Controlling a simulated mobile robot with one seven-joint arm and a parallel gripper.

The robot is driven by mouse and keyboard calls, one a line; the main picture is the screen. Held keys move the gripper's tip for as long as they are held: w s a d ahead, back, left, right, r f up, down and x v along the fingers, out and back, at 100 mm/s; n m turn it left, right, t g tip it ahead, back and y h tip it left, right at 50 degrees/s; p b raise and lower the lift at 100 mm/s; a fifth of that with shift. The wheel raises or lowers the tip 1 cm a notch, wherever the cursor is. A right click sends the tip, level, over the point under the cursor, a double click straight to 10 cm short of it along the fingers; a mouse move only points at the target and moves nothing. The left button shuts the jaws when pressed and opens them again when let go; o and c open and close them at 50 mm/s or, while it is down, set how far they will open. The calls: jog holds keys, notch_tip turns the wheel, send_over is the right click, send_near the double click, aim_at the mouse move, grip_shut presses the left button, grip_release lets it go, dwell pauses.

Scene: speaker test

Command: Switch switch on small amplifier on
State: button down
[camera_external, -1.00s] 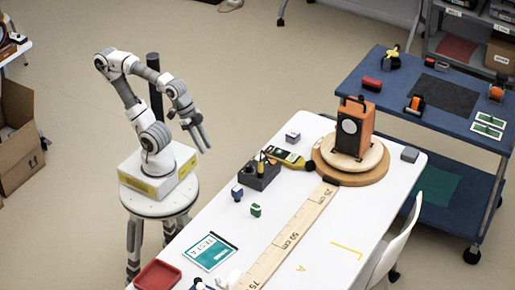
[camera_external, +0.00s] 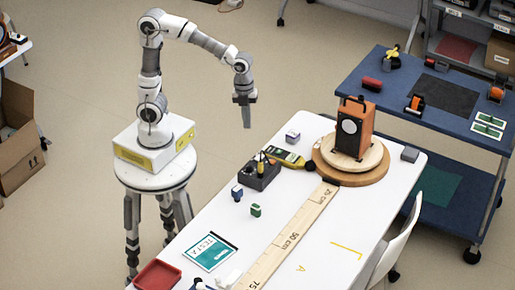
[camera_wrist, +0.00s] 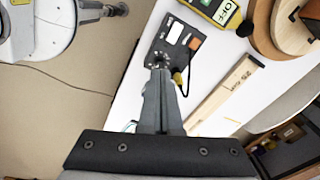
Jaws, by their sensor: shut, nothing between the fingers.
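The small amplifier (camera_external: 262,181) is a dark grey box on the white table, left of the yellow meter. In the wrist view its dark panel (camera_wrist: 160,50) lies just beyond my fingertips, with a white label and an orange part on it. A cable with a yellow plug runs at its right side. My fingertips hide part of the panel's lower edge, and I cannot tell the switch's position. My gripper (camera_external: 246,118) is shut and empty, pointing down, high up and apart from the amplifier. Its fingers (camera_wrist: 161,75) also show in the wrist view.
A yellow meter (camera_wrist: 222,10) reading "OFF" lies beside the amplifier. An orange speaker (camera_external: 364,118) stands on a round wooden turntable (camera_external: 337,175). A long wooden ruler (camera_external: 292,232), small blocks and a red tray (camera_external: 157,275) are also on the table. A blue cart (camera_external: 375,75) stands behind.

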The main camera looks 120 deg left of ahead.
aim_at(258, 158)
jog(key=w+a+m+p, duration=0.2)
jog(key=a+m, duration=0.1)
jog(key=w+a+m+g+h+p, duration=0.1)
jog(key=shift+w+a+r, duration=0.1)
jog(key=shift+a, duration=0.25)
jog(key=f+b, duration=0.1)
jog(key=f, duration=0.3)
jog(key=d+f+b, duration=0.1)
jog(key=f, duration=0.4)
jog(key=d+f+b, duration=0.1)
jog(key=f, duration=0.4)
